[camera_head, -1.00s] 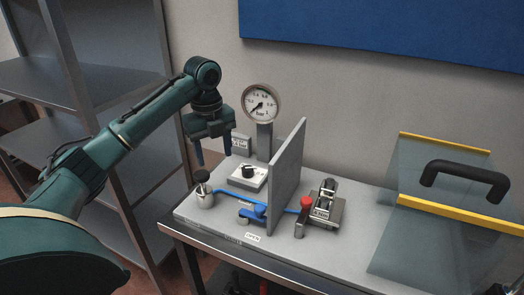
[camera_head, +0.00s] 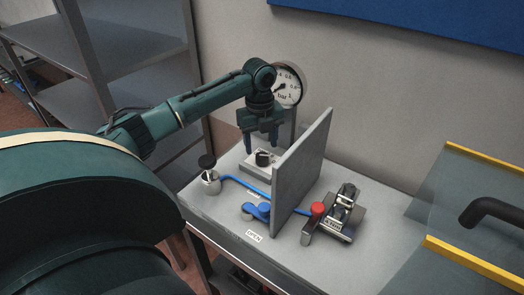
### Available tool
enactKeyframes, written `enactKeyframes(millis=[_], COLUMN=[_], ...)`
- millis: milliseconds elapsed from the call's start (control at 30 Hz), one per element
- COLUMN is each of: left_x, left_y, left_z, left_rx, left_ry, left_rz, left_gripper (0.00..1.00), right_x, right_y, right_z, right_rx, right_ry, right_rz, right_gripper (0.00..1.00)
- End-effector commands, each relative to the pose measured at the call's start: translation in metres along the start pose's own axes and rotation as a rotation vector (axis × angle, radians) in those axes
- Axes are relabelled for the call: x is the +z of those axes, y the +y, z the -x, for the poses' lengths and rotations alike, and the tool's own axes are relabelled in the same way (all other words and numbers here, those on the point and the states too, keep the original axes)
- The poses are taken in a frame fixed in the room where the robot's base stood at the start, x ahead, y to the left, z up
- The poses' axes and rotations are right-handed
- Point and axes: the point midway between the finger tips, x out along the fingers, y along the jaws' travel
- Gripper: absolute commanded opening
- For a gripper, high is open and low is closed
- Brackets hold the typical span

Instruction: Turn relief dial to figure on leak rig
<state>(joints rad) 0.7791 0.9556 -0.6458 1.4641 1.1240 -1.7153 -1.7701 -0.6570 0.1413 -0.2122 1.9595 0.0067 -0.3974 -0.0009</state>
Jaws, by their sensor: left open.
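The relief dial (camera_head: 264,158) is a black knob on a pale square block with small markings, on the grey rig plate (camera_head: 222,207). My left gripper (camera_head: 261,147) points down over the dial block, its two dark fingers apart on either side of the knob. I cannot tell whether they touch it. The round pressure gauge (camera_head: 288,84) stands behind, partly hidden by my arm. Its dial setting is too small to read. My right gripper is not in view.
A grey upright panel (camera_head: 302,163) stands close to the right of the dial. Left and in front are a metal valve with black knob (camera_head: 208,175) and a blue lever (camera_head: 256,211). A red-knobbed clamp (camera_head: 318,208) and a clear yellow-edged guard (camera_head: 471,258) are further right.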

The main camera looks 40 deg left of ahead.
Motion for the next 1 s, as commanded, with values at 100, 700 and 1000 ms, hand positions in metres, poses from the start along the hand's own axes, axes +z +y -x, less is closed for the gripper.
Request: enactKeyframes(millis=[100,700,1000], left_x=[0.0,0.0,0.0], left_y=[0.001,0.0,0.0], left_z=[-0.02,-0.041,-0.041], left_rx=[0.002,-0.001,-0.001], left_ry=[0.001,0.0,0.0], left_rz=[0.002,0.001,0.001], left_gripper=[0.56,0.5,0.25], right_x=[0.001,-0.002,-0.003], right_y=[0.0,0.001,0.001], right_z=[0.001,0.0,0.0], right_rx=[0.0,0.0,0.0], right_ry=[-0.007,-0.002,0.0], right_rz=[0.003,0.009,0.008], right_gripper=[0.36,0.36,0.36])
